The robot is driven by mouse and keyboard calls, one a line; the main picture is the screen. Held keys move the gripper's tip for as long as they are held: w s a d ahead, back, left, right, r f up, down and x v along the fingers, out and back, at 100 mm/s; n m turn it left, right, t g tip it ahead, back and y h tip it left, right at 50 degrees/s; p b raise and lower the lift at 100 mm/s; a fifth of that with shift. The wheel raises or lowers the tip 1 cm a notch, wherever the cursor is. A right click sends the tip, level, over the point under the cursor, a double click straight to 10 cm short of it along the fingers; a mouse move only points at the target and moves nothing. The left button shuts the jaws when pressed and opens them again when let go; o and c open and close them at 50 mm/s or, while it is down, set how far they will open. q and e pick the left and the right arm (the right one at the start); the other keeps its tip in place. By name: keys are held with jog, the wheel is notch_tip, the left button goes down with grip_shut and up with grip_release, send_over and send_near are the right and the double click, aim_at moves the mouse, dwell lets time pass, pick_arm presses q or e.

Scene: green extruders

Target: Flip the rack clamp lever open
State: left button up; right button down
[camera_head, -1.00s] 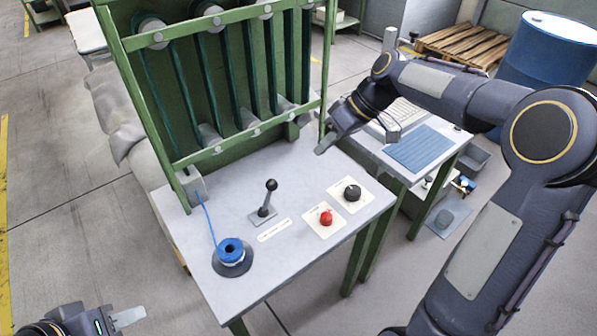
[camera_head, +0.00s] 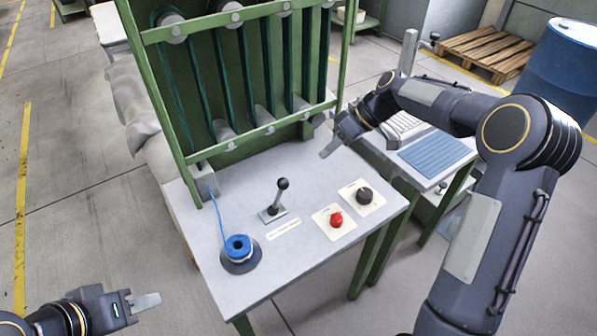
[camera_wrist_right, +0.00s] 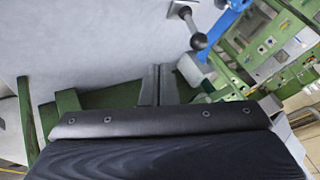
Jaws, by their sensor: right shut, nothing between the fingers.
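An upright lever with a black ball knob (camera_head: 282,184) stands on a small grey base on the grey table (camera_head: 250,300), in front of the green rack (camera_head: 180,90). The lever also shows in the right wrist view (camera_wrist_right: 192,24), beside blue cord or tubing. My right gripper (camera_head: 328,150) is shut and empty, above the rear right part of the table, to the right of the lever and apart from it. Its fingers (camera_wrist_right: 158,85) are together in the wrist view. My left gripper (camera_head: 147,302) is off the table's left side at lower left; its finger gap does not show.
A blue cord spool (camera_head: 239,247) stands at the table's front left. A red knob (camera_head: 336,219) and a black knob (camera_head: 364,195) sit on plates to the right. A second table with a blue pad (camera_head: 436,154) adjoins at right. The floor at left is clear.

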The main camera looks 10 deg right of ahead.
aim_at(279, 196)
jog(key=s+a+f+p, duration=0.1)
jog(key=a+f, duration=0.4)
jog(key=a, duration=0.3)
jog(key=shift+s, duration=0.35)
